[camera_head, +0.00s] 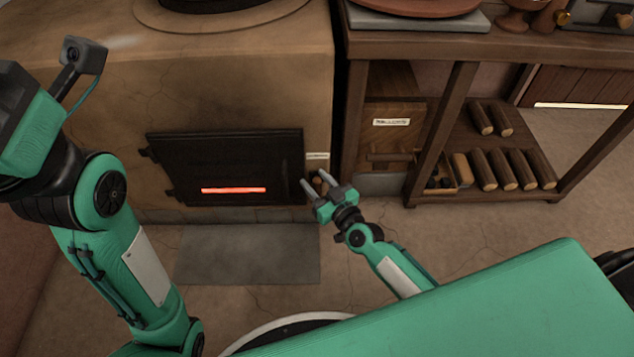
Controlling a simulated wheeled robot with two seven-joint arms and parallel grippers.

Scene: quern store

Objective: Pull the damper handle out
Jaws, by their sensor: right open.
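A small brown knob (317,185), seemingly the damper handle, shows on the stove front just right of the black stove door (228,168), below a small white label. My right gripper (314,178) is open, with its two grey fingers pointing at the stove front around the knob. The fingers partly hide the knob, and I cannot tell whether they touch it. My left arm rises at the left of the view, and its fingers are not seen.
The clay stove (240,75) has a glowing slot in its door. A grey floor slab (247,254) lies before it. To the right stands a wooden bench (460,45) with several logs (503,168) on its lower shelf and a labelled wooden box (391,105).

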